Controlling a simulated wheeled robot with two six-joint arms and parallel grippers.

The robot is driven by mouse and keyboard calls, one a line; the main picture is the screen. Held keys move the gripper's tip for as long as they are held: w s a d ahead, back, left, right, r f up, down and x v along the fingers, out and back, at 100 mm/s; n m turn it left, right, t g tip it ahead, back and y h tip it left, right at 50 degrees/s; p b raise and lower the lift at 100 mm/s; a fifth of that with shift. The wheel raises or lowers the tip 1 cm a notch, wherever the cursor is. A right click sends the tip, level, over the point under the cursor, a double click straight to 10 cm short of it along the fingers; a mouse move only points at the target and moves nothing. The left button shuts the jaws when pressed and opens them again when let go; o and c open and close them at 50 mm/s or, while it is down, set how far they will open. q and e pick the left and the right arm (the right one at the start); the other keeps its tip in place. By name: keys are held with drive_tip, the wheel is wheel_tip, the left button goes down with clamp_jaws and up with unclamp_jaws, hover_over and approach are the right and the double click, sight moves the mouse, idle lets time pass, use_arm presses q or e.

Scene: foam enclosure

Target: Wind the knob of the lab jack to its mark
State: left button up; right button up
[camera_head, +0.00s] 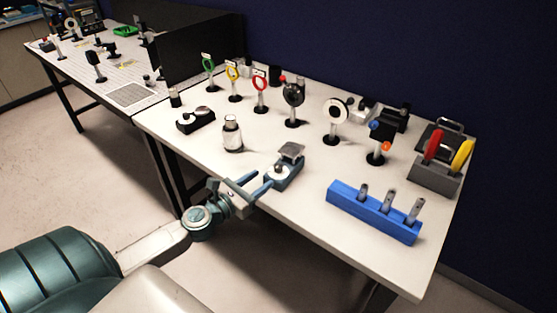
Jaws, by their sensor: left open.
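The lab jack (289,165) stands near the front edge of the white table, left of the blue rack. It has a blue-grey body and a small grey top plate (291,149). A small pale round part on its near left side looks like the knob (276,171); its mark is too small to make out. My left gripper (262,182) is open at the table's front edge, its fingers pointing right toward the knob side. I cannot tell whether the fingertips touch the jack. My right gripper is out of view.
A white-grey bottle (232,134) stands left of the jack. A blue rack (372,212) with upright metal posts is to the right. Several optic mounts, including a white ring (335,113), stand behind. A grey holder (435,178) with red and yellow handles is far right.

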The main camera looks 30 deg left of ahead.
sight(275, 169)
use_arm(q)
drive_tip(key=w+p, duration=0.2)
drive_tip(key=w, duration=0.1)
drive_tip(key=w+d+p, duration=0.1)
drive_tip(key=w+p, duration=0.2)
drive_tip(key=shift+w+d+r, duration=0.15)
drive_tip(key=shift+w+r, duration=0.05)
drive_tip(key=shift+w, duration=0.05)
drive_tip(key=shift+w+d+f+p, duration=0.1)
drive_tip(key=shift+w+p, duration=0.15)
drive_tip(key=shift+w, duration=0.15)
drive_tip(key=shift+w+d+f+p, duration=0.1)
drive_tip(key=shift+w+p, duration=0.1)
drive_tip(key=shift+w, duration=0.2)
drive_tip(key=c, duration=0.9)
